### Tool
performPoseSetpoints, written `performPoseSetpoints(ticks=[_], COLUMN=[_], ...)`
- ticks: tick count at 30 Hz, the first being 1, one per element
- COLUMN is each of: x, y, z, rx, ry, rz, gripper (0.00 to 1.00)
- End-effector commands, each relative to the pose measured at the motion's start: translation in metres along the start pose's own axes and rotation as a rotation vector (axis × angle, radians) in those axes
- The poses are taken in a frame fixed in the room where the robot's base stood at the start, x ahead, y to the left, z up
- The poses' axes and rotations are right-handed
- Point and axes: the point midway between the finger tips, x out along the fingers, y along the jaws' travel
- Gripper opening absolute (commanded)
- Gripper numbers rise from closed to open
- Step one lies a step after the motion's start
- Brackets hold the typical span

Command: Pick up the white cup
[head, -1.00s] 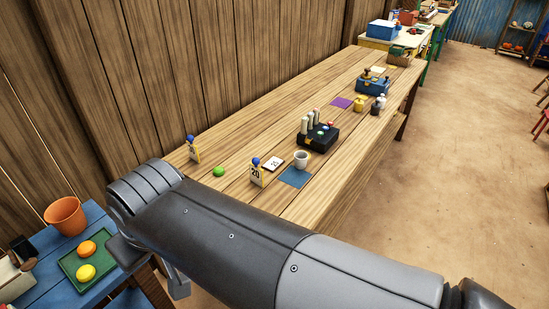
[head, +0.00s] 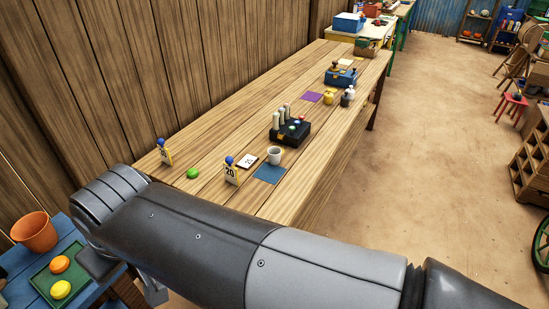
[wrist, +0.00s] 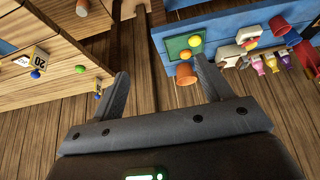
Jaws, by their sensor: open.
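The white cup (head: 274,155) stands upright on the long wooden table in the head view, at the back edge of a blue square mat (head: 270,174). A small white card (head: 248,161) lies left of it. The cup cannot be made out in the wrist view. My gripper (wrist: 161,66) is open and empty in the wrist view, its two fingers apart. It is well away from the cup, with a blue side table (wrist: 165,43) and the floor beyond it. In the head view my arm crosses the foreground, and I cannot make out the fingers.
A black box with upright pegs (head: 290,131) stands just behind the cup. A "20" card stand (head: 231,172) and a green ball (head: 193,173) are to its left. An orange pot (head: 34,232) and a green tray (head: 40,283) are on the blue table.

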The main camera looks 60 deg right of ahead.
Motion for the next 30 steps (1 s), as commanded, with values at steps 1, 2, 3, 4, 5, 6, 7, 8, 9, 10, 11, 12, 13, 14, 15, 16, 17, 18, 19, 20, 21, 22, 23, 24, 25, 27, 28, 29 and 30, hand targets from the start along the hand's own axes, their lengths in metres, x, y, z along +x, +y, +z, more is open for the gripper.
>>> performPoseSetpoints(ticks=[1,2,3,4,5,6,7,8,9,10,11,12,13,14,15,16,17,18,19,20,21,22,23,24,25,27,28,29,30], x=[0.0,0.0,0.0,0.0,0.0,0.0,0.0,0.0,0.001,0.001,0.002,0.004,0.005,0.007,0.01,0.013,0.015,0.019,0.023,0.026,0.031,0.035,0.038,0.044,0.048,0.059,0.063,0.068,0.074], y=[0.0,0.0,0.0,0.0,0.0,0.0,0.0,0.001,0.003,0.006,0.009,0.014,0.019,0.025,0.035,0.042,0.05,0.062,0.071,0.08,0.093,0.103,0.114,0.128,0.14,0.167,0.179,0.192,0.21], z=[0.0,0.0,0.0,0.0,0.0,0.0,-0.001,-0.002,-0.005,-0.008,-0.012,-0.019,-0.026,-0.032,-0.043,-0.051,-0.058,-0.069,-0.076,-0.083,-0.092,-0.098,-0.104,-0.112,-0.116,-0.127,-0.13,-0.134,-0.137], rx=[0.0,0.0,0.0,0.0,0.0,0.0,0.001,0.004,0.009,0.015,0.023,0.035,0.046,0.058,0.076,0.09,0.104,0.124,0.137,0.151,0.171,0.184,0.198,0.218,0.233,0.266,0.282,0.296,0.316], ry=[0.0,0.0,0.0,0.0,0.0,0.0,0.0,-0.001,-0.002,-0.004,-0.007,-0.012,-0.015,-0.02,-0.025,-0.031,-0.037,-0.044,-0.05,-0.054,-0.062,-0.068,-0.074,-0.08,-0.086,-0.099,-0.105,-0.109,-0.115], rz=[0.0,0.0,0.0,0.0,0.0,0.0,0.001,0.004,0.012,0.019,0.029,0.046,0.062,0.079,0.103,0.121,0.139,0.162,0.179,0.194,0.214,0.228,0.242,0.258,0.27,0.295,0.305,0.314,0.326], gripper=[0.74,0.74,0.74,0.74,0.74,0.74,0.74,0.74,0.74,0.74,0.74,0.74,0.74,0.74,0.74,0.74,0.74,0.74,0.74,0.74,0.74,0.74,0.74,0.74,0.74,0.74,0.74,0.74,0.74])
